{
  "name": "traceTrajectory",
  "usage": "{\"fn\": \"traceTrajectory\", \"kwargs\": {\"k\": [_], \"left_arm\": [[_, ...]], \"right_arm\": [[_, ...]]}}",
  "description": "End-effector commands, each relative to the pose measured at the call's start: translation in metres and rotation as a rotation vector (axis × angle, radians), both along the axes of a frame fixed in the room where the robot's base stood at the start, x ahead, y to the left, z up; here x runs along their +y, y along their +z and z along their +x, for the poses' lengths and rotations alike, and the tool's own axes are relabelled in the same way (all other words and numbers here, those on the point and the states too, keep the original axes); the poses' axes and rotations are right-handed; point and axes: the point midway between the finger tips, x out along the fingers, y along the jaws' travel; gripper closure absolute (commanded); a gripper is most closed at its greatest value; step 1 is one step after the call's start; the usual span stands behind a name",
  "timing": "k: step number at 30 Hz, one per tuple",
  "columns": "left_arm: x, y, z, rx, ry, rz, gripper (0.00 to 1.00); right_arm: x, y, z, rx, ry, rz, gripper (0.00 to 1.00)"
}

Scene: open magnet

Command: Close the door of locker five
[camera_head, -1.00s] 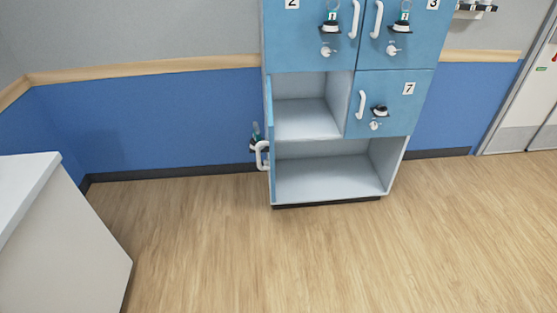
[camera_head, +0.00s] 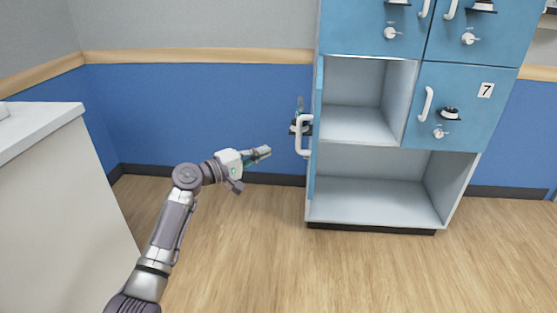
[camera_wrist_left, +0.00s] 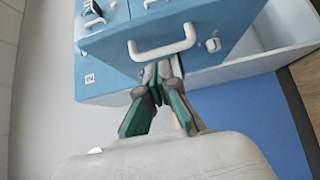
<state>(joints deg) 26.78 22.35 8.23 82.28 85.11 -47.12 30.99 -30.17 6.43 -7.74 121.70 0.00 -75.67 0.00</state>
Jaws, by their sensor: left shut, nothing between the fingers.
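The blue locker door (camera_head: 317,135) stands open at the left side of the cabinet, seen almost edge-on in the head view. Its white handle (camera_head: 302,135) sticks out to the left; its number is not visible there. The lower compartments behind it (camera_head: 350,120) are open and empty. My left gripper (camera_head: 266,152) is shut and empty, left of the handle and apart from it. In the left wrist view the shut fingers (camera_wrist_left: 157,70) point toward a blue panel with a white handle (camera_wrist_left: 162,45); I cannot tell whether they touch it. My right gripper is not in view.
Locker seven (camera_head: 460,105) is shut, right of the open compartment. More shut lockers (camera_head: 375,25) are above. A white counter (camera_head: 60,180) stands at the left. The wood floor (camera_head: 280,270) in front of the cabinet is clear.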

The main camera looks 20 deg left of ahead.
Motion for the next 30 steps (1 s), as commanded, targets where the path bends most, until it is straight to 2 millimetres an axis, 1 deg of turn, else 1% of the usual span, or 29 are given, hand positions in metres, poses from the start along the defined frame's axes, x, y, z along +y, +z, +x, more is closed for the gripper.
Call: {"fn": "traceTrajectory", "kwargs": {"k": [5,9,13,16,21,24,30], "left_arm": [[-0.019,0.001,0.030,0.000,-0.001,-0.001,1.00],[-0.035,0.000,0.057,0.001,0.000,0.001,1.00],[-0.049,-0.001,0.079,0.002,0.000,0.001,1.00],[-0.066,-0.001,0.080,0.002,-0.001,0.004,1.00],[-0.081,-0.001,0.084,0.003,0.001,0.003,1.00],[-0.085,-0.002,0.085,0.004,0.001,0.003,1.00],[-0.085,-0.002,0.085,0.003,0.002,0.004,1.00]], "right_arm": [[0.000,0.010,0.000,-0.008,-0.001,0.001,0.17],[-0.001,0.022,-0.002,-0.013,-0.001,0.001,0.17],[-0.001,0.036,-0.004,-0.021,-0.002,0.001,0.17],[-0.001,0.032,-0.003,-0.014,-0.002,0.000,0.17],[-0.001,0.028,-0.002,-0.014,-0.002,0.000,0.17],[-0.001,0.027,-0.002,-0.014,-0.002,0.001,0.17],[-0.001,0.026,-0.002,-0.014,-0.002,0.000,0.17]]}}
